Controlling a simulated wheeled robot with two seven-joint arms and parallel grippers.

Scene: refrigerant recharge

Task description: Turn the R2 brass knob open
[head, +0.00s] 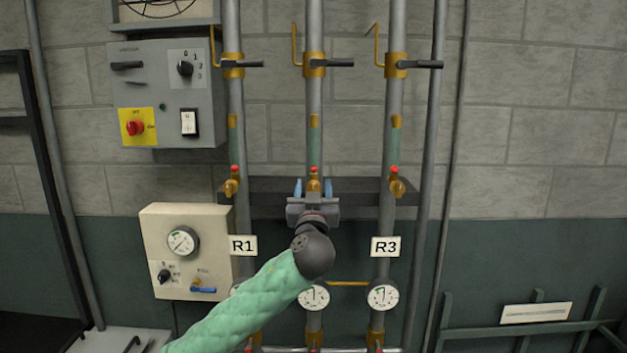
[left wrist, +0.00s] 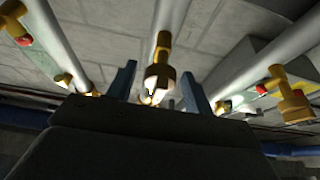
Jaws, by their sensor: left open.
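The middle pipe's brass valve (head: 314,185), with a red tip on top, is between the valves of the R1 and R3 pipes. Its label is hidden behind my arm, so I take it as R2. My left gripper (head: 313,190) is in front of it, open, with one blue finger on each side of the brass. In the left wrist view the brass knob (left wrist: 158,76) shows between the two fingers of the gripper (left wrist: 158,88), with gaps visible on both sides. Whether the fingers reach fully around it I cannot tell. My right gripper is out of view.
The R1 brass valve (head: 231,184) and R3 brass valve (head: 397,185) flank the middle one. Pressure gauges (head: 383,295) sit below. A grey switch box (head: 170,95) and a beige gauge box (head: 185,252) are at left. A dark rail (head: 270,190) runs behind the pipes.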

